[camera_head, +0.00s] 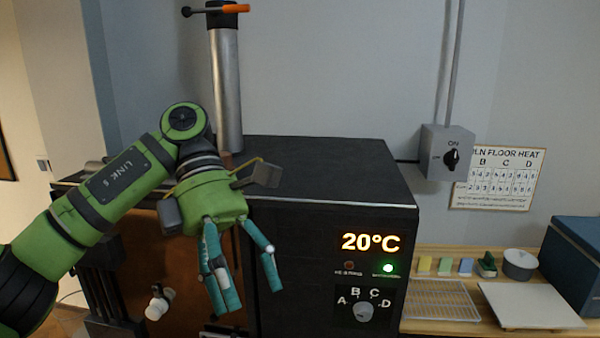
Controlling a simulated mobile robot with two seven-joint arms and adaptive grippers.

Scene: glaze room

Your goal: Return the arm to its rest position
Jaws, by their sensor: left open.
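My left arm comes in from the left, green with black joints. My left gripper (250,294) points down with its teal fingers spread apart and nothing between them. It hangs in front of the black kiln (330,165), left of the kiln's lit panel, and hides part of the kiln front. I cannot tell whether it touches the kiln. My right gripper is not in view.
The kiln display (370,243) reads 20°C, with a green light (388,268) lit above a dial (363,311). A metal pipe (226,90) rises behind my arm. A wall switch box (447,152) hangs right, above a wooden shelf holding a wire rack (442,300) and white board (527,305).

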